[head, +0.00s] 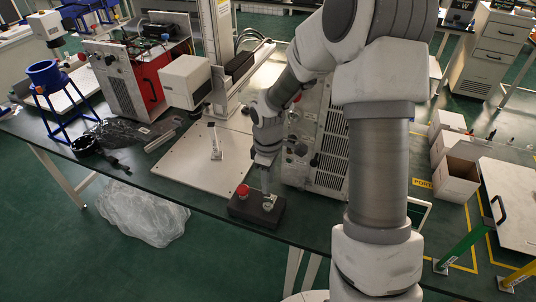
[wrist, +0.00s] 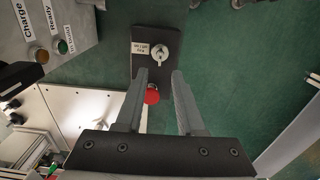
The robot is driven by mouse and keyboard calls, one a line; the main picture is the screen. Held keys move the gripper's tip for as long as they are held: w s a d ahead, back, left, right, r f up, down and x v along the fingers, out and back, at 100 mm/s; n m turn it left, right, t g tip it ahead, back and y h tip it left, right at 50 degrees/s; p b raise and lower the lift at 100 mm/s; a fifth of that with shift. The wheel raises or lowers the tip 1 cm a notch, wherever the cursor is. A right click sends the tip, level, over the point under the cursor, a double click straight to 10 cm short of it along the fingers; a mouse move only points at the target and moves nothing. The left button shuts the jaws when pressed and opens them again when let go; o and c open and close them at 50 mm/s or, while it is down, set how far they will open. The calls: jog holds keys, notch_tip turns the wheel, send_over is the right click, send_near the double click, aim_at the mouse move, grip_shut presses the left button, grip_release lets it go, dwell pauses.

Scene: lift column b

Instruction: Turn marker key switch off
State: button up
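The marker key switch is a round silver switch (wrist: 159,54) on a small black control box (wrist: 165,34), with a white label beside it whose print is too small to read surely. In the head view the box (head: 240,210) sits near the front edge of the dark bench. A red button (wrist: 151,96) is on the same box; it also shows in the head view (head: 243,190). My gripper (wrist: 162,72) is open and empty above the box, its fingertips just short of the switch in the wrist view. The switch is partly hidden by my gripper in the head view.
A white plate (head: 190,165) with a small upright post (head: 215,142) lies behind the box. A vented grey cabinet (head: 325,150) stands right of my gripper. In the wrist view a panel (wrist: 52,28) with "Charge" and "Ready" labels is at upper left.

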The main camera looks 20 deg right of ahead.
notch_tip(320, 180, up, 10)
jog(key=shift+r+p, duration=0.25)
jog(key=shift+p, duration=0.15)
jog(key=s+r+m+t, duration=0.2)
jog(key=s+r+m, duration=0.3)
jog(key=s, duration=0.5)
jog(key=s+r+m+t, duration=0.3)
jog(key=s+r+m, duration=0.3)
jog(key=s+r, duration=0.4)
jog(key=shift+s+r+t, duration=0.15)
jog(key=shift+s+t, duration=0.05)
jog(key=shift+t, duration=0.1)
